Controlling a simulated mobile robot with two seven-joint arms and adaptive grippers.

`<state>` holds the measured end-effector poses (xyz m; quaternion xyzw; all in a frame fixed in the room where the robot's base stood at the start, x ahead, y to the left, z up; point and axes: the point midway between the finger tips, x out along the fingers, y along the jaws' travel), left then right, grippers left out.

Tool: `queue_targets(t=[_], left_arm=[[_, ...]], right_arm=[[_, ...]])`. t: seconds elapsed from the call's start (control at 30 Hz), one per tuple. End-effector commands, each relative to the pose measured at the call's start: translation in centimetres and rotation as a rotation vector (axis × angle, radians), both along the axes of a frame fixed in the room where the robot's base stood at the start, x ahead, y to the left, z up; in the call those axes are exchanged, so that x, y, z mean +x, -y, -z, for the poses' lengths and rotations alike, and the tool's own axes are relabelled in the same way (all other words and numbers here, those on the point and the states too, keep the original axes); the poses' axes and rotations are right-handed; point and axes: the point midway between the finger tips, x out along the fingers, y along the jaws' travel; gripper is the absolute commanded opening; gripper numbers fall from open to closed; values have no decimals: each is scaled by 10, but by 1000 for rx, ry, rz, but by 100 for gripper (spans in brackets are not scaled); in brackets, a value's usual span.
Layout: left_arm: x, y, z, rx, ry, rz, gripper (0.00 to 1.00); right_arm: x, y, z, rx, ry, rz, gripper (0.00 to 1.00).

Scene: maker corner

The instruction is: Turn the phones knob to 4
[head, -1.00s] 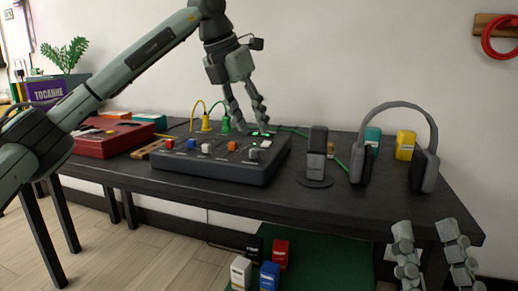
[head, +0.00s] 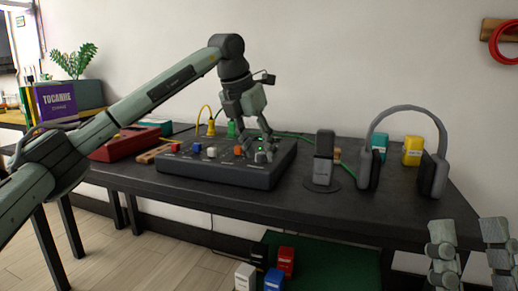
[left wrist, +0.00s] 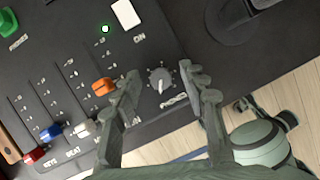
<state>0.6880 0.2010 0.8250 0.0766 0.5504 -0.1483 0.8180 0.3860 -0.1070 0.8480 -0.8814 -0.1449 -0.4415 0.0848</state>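The mixer panel (head: 215,174) lies on the dark table. Its round grey knob (left wrist: 160,81) sits near the front edge, with scale marks around it; its number setting is too small to read. In the head view the knob (head: 260,157) shows just under my left gripper (head: 258,146). My left gripper (left wrist: 166,82) is open, with a finger on each side of the knob; I cannot tell if they touch it. My right gripper (head: 468,235) is open and empty at the lower right, in front of the table.
Orange (left wrist: 104,86), white, blue and red slider caps stand left of the knob, the orange one close to a left finger. A green light (left wrist: 105,29) is lit.

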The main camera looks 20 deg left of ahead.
Motion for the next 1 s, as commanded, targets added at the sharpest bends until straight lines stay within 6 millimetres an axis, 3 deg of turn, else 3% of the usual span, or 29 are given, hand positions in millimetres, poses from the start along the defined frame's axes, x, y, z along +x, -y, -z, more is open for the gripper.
queue_targets(t=[0.03, 0.33, 0.67, 1.0], left_arm=[[0, 0, 0, 0, 0, 0, 36], [0, 0, 0, 0, 0, 0, 0], [0, 0, -2, -1, 0, 32, 0], [1, -1, -4, -2, -1, 196, 0]], right_arm=[[0, 0, 0, 0, 0, 0, 40], [0, 0, 0, 0, -1, 0, 40], [9, -5, 3, -21, -69, -6, 40], [39, -25, 38, -131, -404, -33, 40]])
